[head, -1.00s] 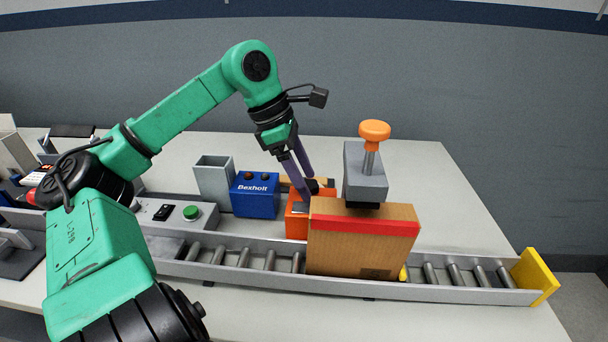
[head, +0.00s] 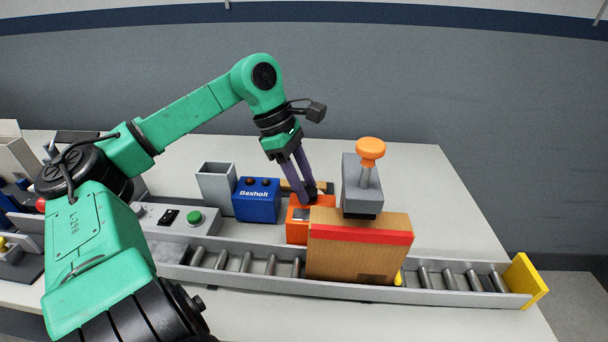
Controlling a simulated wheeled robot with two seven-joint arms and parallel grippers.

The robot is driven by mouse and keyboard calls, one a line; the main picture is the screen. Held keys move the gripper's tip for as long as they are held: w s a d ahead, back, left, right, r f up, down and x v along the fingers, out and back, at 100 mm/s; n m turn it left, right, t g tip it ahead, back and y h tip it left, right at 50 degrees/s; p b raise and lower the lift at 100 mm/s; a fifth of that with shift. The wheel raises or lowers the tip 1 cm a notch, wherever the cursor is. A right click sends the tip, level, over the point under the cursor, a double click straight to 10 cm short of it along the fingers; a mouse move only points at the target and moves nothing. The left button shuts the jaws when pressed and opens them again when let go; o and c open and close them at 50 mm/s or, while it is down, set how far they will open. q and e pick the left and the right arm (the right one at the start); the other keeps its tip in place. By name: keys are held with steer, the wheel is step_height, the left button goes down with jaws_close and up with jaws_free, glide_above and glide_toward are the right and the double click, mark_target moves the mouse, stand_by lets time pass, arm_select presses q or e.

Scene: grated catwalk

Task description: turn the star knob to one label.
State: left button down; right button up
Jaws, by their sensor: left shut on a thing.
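An orange box (head: 297,230) stands behind the conveyor, its lower right partly hidden by a cardboard box. My left gripper (head: 309,193) points down over the orange box's top, its purple fingers close together. It is shut on a small dark part there, which I take to be the star knob; the fingers hide most of it. A pale plate with dark marks lies on top of the orange box beside the fingertips. The labels are too small to read. My right gripper is not in view.
The cardboard box (head: 352,262) with a red band sits on the roller conveyor (head: 240,282). A grey stamp-like block (head: 361,192) with an orange handle rises close right of the gripper. A blue Bexholt box (head: 257,206) and a grey bin (head: 216,190) stand left. The table's right rear is clear.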

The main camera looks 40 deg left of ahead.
arm_select(q)
steer(key=m+p, duration=0.1)
steer(key=m+g+p, duration=0.1)
steer(key=p, duration=0.1)
steer(key=shift+w+a+r+m, duration=0.1)
steer(key=shift+w+r+m, duration=0.05)
steer(key=shift+r+m, duration=0.25)
steer(key=shift+w+f+m+g, duration=0.15)
steer(key=shift+f+m+g, duration=0.2)
steer(key=shift+m, duration=0.55)
steer(key=shift+m+g, duration=0.35)
steer(key=shift+m, duration=0.55)
steer(key=m, duration=0.1)
steer(key=m+g+b, duration=0.1)
steer(key=m, duration=0.1)
steer(key=shift+w+m, duration=0.25)
steer(key=shift+m, duration=0.05)
steer(key=m, duration=0.1)
steer(key=m+g, duration=0.1)
steer(key=m, duration=0.1)
steer(key=m+y, duration=0.1)
steer(key=shift+w+d+m+g+b, duration=0.15)
steer(key=shift+d+m+g+b, duration=0.15)
steer(key=shift+m+g, duration=0.1)
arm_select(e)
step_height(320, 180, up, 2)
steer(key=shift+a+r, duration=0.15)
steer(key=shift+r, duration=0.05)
